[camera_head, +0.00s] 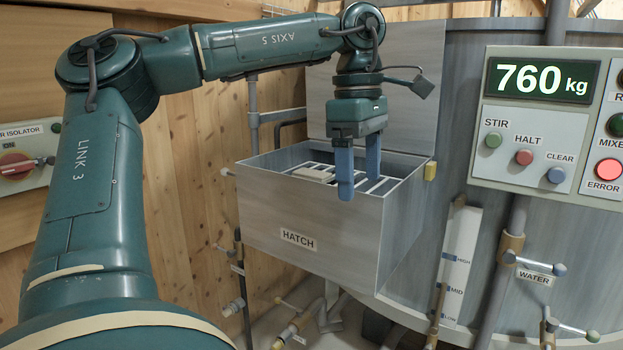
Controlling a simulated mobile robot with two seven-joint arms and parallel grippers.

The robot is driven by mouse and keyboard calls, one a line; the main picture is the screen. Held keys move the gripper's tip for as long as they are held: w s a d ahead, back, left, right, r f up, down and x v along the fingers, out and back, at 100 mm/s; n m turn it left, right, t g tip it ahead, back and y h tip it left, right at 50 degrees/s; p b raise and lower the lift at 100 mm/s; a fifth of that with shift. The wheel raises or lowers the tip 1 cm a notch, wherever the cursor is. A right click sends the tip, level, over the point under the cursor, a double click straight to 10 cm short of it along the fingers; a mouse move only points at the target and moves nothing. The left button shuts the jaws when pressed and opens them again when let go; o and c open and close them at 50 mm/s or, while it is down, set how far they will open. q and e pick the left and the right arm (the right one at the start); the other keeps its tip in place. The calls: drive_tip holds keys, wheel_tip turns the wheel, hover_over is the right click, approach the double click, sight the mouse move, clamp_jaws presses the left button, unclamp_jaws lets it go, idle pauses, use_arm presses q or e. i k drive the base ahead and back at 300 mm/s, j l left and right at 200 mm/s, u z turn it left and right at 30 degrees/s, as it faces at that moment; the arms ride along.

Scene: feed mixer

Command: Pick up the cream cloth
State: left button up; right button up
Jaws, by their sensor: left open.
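A small flat cream piece (313,175), which looks like the cream cloth, lies on the white grate inside the open hatch box (300,225). It is partly hidden by the front wall, and its full shape is not clear. My left gripper (359,188) points down over the hatch, to the right of the cream piece. Its two blue fingers are apart, with nothing seen between them. The fingers overlap the front wall in the picture, and how deep they reach is hard to tell. My right gripper is not in view.
The hatch lid (405,95) stands raised behind the box. On the right, a control panel (540,125) reads 760 kg, with a red ERROR light lit. Pipes and the WATER valve (535,264) are below it. An isolator box (25,165) hangs on the wooden wall at left.

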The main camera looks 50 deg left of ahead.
sight(321, 177)
drive_tip(key=i+j, duration=0.15)
drive_tip(key=j, duration=0.25)
drive_tip(key=i+j, duration=0.1)
drive_tip(key=j, duration=0.3)
drive_tip(key=i+j, duration=0.15)
drive_tip(key=j, duration=0.25)
drive_tip(key=i+j, duration=0.15)
drive_tip(key=j, duration=0.25)
drive_tip(key=i+j, duration=0.1)
drive_tip(key=j, duration=0.3)
